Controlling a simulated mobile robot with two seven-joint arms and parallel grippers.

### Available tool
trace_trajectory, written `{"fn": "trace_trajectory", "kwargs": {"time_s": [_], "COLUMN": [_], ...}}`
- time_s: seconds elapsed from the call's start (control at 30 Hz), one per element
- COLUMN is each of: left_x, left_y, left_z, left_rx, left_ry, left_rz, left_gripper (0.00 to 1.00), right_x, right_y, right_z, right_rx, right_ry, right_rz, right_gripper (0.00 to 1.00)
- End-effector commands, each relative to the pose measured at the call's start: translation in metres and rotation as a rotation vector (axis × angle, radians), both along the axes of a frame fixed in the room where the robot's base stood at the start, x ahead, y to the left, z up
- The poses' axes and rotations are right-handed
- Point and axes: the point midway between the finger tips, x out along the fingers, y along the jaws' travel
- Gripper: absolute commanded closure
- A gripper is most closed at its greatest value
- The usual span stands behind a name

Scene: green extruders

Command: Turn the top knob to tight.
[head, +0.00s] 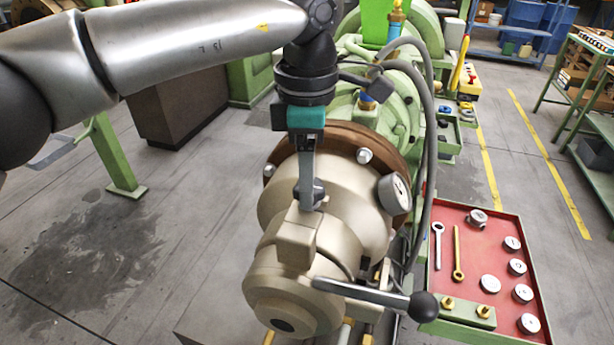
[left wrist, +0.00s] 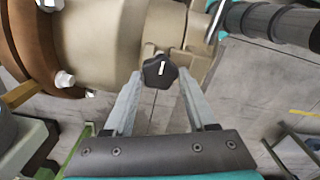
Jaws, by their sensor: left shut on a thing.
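The top knob is a black, lobed star knob with a white pointer line, on the beige extruder head (head: 340,225). In the left wrist view the knob (left wrist: 160,72) sits between my two grey finger tips, its white line nearly upright in the picture. In the head view my left gripper (head: 311,196) reaches down from above with its tips at the knob (head: 319,188), which they partly cover. My left gripper is shut on the knob. Any tight or loose marking around the knob cannot be read. My right gripper is not in view.
A lever with a black ball end (head: 423,306) sticks out below right. A pressure gauge (head: 394,193) and grey hoses (head: 425,130) stand right of the head. A red tray (head: 460,225) with small parts lies further right.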

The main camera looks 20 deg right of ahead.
Motion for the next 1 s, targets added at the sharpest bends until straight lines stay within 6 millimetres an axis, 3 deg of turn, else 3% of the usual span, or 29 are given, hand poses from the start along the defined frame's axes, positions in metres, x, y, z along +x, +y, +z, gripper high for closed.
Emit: {"fn": "trace_trajectory", "kwargs": {"time_s": [0.17, 0.2, 0.47, 0.77, 0.87, 1.0], "left_x": [0.0, 0.0, 0.0, 0.0, 0.0, 0.001], "left_y": [0.0, 0.0, 0.0, 0.0, 0.0, -0.001], "left_z": [0.001, 0.001, 0.0, 0.002, 0.011, 0.037], "left_rx": [0.001, 0.001, 0.001, 0.001, 0.0, 0.0], "left_ry": [-0.001, -0.001, -0.001, -0.001, -0.002, -0.005], "left_rz": [-0.004, -0.004, -0.002, -0.001, 0.0, 0.0], "left_gripper": [0.99, 0.42, 0.13, 0.13, 0.13, 0.13], "right_x": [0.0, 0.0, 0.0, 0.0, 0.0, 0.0], "right_y": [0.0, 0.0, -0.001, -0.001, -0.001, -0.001], "right_z": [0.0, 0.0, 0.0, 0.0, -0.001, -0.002], "right_rx": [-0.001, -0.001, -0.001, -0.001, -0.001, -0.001], "right_ry": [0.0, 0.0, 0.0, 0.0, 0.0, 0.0], "right_rz": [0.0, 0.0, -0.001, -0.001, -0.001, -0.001], "right_gripper": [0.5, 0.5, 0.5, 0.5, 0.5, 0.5]}}
